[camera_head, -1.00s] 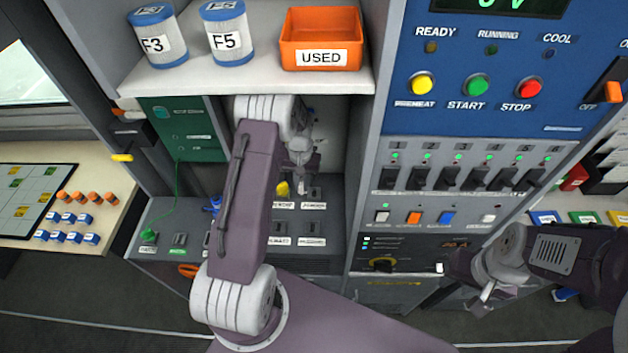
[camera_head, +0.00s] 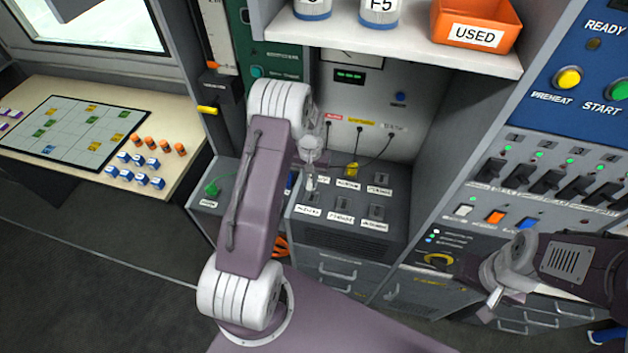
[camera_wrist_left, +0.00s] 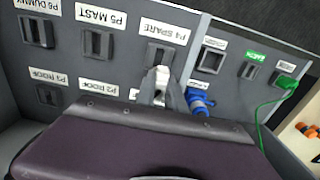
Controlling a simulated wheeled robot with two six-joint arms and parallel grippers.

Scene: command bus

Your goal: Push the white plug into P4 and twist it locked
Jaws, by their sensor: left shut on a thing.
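The white plug (camera_wrist_left: 154,84) is in the jaws of my left gripper, which is shut on it. In the left wrist view its tip is close to the P4 SPARE socket (camera_wrist_left: 159,54); I cannot tell whether it touches. In the head view the left gripper (camera_head: 311,172) is over the left part of the socket panel (camera_head: 352,243), with the plug pointing down. The arm hides part of the panel in both views. My right gripper (camera_head: 494,298) is in front of the switch cabinet, away from the sockets; its jaws are too small to read.
A blue plug (camera_wrist_left: 197,101) sits beside the P4 socket, close to my left gripper. A yellow plug (camera_head: 352,168) stands in the panel's back row. A green plug (camera_head: 212,188) is on the left. The shelf (camera_head: 400,45) with the orange USED bin (camera_head: 476,22) overhangs behind.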

